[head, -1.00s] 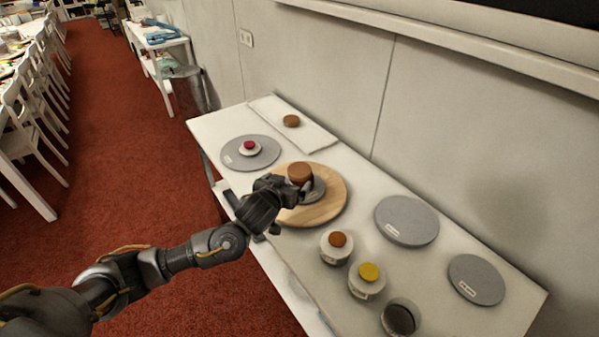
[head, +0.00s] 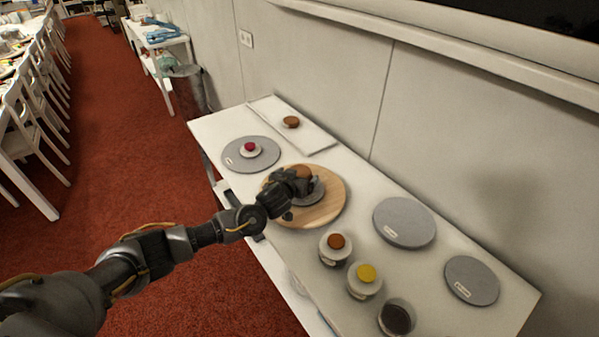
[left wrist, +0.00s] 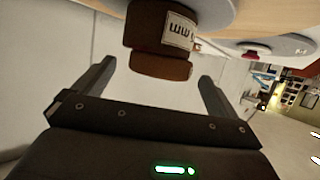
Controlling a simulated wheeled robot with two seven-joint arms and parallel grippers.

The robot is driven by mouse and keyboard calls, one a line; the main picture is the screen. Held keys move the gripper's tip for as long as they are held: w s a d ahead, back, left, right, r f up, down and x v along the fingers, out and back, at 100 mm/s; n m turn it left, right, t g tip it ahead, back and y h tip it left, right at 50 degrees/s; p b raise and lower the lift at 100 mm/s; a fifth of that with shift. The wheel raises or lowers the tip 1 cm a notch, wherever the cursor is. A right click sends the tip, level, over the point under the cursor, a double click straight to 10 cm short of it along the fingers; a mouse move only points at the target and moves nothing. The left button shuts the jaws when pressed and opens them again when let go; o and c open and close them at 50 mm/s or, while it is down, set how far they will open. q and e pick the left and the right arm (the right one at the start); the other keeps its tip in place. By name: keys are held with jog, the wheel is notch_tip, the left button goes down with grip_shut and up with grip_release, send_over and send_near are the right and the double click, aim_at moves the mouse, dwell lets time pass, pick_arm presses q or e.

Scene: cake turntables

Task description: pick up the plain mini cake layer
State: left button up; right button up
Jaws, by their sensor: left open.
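A brown round mini cake layer (head: 303,171) sits on a small grey stand (head: 318,190) on the round wooden board (head: 333,205). My left gripper (head: 303,187) is open at this layer and partly covers it in the head view. The left wrist view, turned upside down, shows a brown layer (left wrist: 160,66) between the two spread fingers, with a dark brown labelled body (left wrist: 150,25) adjoining it. I cannot tell whether the fingers touch it. Another brown layer (head: 291,121) lies on the white board at the back. My right gripper is not in view.
Grey discs lie on the white table: one at left (head: 236,150) with a pink-topped item (head: 250,147), two bare at right (head: 404,222) (head: 472,280). Jars with an orange-brown top (head: 336,241), a yellow top (head: 367,272) and a dark inside (head: 396,319) line the front. A wall stands behind.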

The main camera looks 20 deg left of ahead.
pick_arm(q)
jog(key=shift+w+f, duration=0.3)
jog(key=shift+w, duration=0.35)
jog(key=c, duration=1.1)
jog(key=shift+r, duration=0.1)
